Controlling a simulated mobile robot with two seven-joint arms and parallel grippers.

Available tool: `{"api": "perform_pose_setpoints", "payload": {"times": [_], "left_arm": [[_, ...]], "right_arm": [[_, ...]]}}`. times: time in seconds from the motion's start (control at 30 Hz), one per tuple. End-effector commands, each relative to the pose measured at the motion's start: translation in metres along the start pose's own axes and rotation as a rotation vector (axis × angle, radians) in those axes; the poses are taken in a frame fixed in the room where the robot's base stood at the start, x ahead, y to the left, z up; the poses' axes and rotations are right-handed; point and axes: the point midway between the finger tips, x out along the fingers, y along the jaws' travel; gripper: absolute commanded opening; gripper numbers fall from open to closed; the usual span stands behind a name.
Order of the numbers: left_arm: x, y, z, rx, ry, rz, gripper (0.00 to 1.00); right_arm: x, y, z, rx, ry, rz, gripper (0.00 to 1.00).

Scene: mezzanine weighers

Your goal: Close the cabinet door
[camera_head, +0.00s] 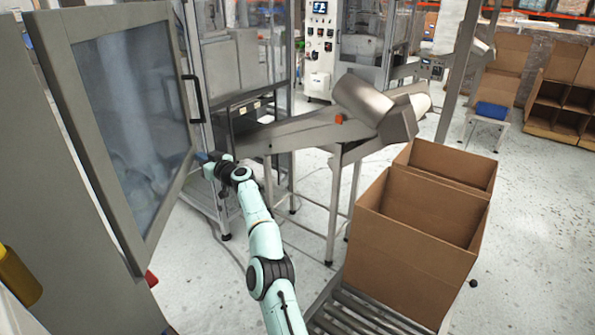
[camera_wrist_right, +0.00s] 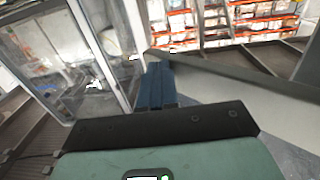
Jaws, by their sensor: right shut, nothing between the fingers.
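The cabinet door (camera_head: 62,62) is a grey framed panel with a large dark window, at the left of the head view. It stands open at an angle from the grey cabinet body (camera_head: 50,205). A black bar handle (camera_head: 194,99) is on its right edge. My right gripper (camera_head: 203,157) is by the lower right edge of the door, below the handle; whether it touches the door I cannot tell. Its blue fingers (camera_wrist_right: 168,85) are together and empty in the wrist view. My left gripper is out of view.
A metal chute (camera_head: 290,133) on legs stands right of my right gripper. Open cardboard boxes (camera_head: 405,255) sit on a roller conveyor (camera_head: 345,315) at lower right. A glass-walled machine (camera_wrist_right: 95,50) shows in the wrist view.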

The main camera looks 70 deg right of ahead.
Motion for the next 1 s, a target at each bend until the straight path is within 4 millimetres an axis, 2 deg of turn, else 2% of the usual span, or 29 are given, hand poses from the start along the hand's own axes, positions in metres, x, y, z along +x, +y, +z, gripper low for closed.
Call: {"api": "perform_pose_setpoints", "payload": {"times": [0.1, 0.3, 0.77, 1.0], "left_arm": [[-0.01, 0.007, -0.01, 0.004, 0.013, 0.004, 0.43], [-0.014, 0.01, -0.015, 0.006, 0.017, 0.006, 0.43], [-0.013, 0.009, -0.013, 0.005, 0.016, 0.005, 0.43], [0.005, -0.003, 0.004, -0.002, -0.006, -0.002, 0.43]], "right_arm": [[0.013, -0.011, -0.003, 0.003, 0.004, 0.0, 0.0], [0.02, -0.018, 0.0, -0.001, 0.002, 0.0, 0.0], [0.02, -0.018, 0.002, -0.002, 0.0, 0.0, 0.0], [0.009, -0.019, 0.006, -0.005, -0.002, -0.003, 0.0]]}}
